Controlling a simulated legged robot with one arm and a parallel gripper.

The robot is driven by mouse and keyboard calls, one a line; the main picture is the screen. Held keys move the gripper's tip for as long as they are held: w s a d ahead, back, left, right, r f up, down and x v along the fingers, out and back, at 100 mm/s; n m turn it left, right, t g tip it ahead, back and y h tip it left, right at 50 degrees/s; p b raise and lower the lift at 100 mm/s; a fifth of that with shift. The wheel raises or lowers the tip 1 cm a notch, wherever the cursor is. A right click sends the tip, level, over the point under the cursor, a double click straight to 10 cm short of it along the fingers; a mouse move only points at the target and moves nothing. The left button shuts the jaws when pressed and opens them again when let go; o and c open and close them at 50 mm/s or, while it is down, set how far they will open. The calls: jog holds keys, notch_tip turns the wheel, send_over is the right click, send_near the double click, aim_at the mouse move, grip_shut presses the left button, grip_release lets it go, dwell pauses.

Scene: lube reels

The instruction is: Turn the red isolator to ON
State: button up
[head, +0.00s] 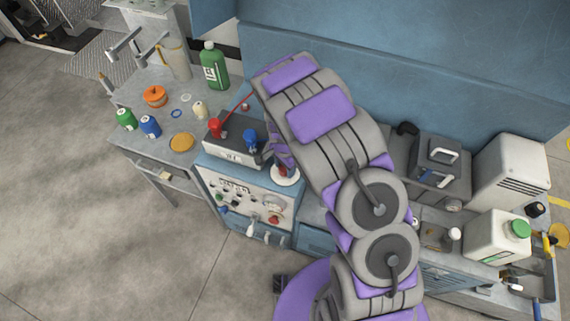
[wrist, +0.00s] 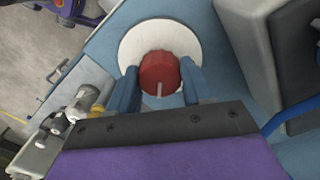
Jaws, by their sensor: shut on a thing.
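The red isolator (wrist: 160,72) is a round red knob with a pale pointer line, on a round white plate (wrist: 133,45) in the wrist view. The pointer line faces the bottom of that picture. My gripper (wrist: 158,84) has one blue finger on each side of the knob and is shut on it. In the head view the isolator (head: 283,172) shows partly, on its white plate on top of the blue cabinet (head: 204,166), with my gripper above it. My arm covers much of that area. I cannot read any ON or OFF marks.
A grey box (head: 234,155) with red and blue handles stands close left of the isolator. The cabinet's front panel (head: 240,200) carries gauges and levers. Bottles and caps stand on the left bench (head: 150,92). A white jug (head: 494,240) stands at right.

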jog(key=shift+w+r+m, duration=0.1)
jog(key=shift+w+m, duration=0.1)
jog(key=shift+m, duration=0.1)
dwell(0.4)
jog(key=o, duration=1)
jog(key=shift+a, duration=0.1)
jog(key=shift+o, duration=0.2)
notch_tip(320, 180, up, 17)
jog(key=p, duration=0.1)
jog(key=shift+r, duration=0.1)
